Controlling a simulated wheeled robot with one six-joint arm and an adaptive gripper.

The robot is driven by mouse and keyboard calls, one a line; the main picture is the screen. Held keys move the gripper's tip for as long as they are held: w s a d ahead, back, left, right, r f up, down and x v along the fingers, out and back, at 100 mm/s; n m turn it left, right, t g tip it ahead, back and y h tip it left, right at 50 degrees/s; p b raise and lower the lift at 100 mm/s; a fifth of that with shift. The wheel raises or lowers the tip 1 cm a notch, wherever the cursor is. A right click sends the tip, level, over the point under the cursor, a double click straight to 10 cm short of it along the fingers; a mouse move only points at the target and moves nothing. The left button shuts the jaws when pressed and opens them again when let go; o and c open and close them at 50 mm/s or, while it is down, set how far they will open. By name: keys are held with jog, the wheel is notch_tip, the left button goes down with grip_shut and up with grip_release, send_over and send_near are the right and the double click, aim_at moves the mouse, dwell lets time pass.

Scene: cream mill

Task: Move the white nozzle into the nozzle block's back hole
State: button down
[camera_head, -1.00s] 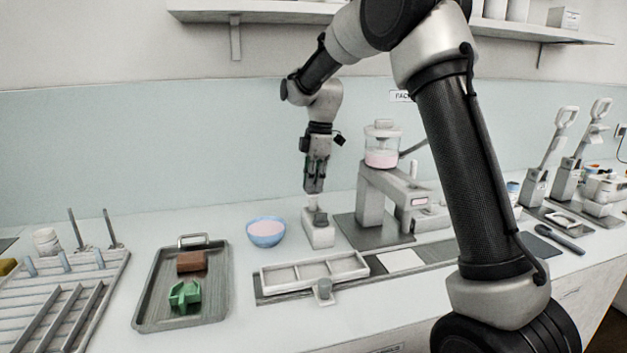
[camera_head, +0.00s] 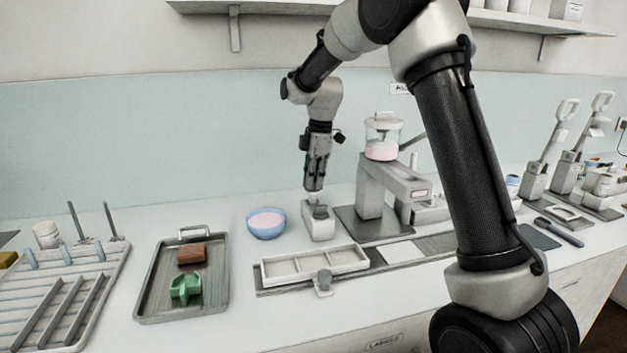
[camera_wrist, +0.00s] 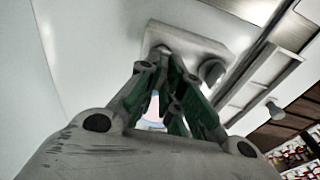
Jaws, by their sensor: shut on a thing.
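My gripper (camera_head: 315,187) points straight down above the back part of the pale nozzle block (camera_head: 319,231). It is shut on the white nozzle (camera_head: 313,197), of which only a small pale bit shows below the fingertips. I cannot tell whether the nozzle's lower end is inside the back hole or just above it. A grey nozzle (camera_head: 320,212) stands on the front part of the block. In the wrist view the gripper (camera_wrist: 165,55) covers the back hole, and the block (camera_wrist: 190,35) lies beyond the fingers, with the grey nozzle (camera_wrist: 212,71) beside them.
A blue bowl (camera_head: 266,232) with pink content stands left of the block. A machine with a clear pink-filled jar (camera_head: 382,146) stands close on the right. A sectioned white tray (camera_head: 315,266) lies in front. A metal tray (camera_head: 150,295) is farther left.

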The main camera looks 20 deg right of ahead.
jog(key=shift+f, duration=0.1)
jog(key=shift+f, duration=0.95)
jog(key=shift+f, duration=0.35)
jog(key=c, duration=1.5)
grip_release()
jog(key=shift+r, duration=3)
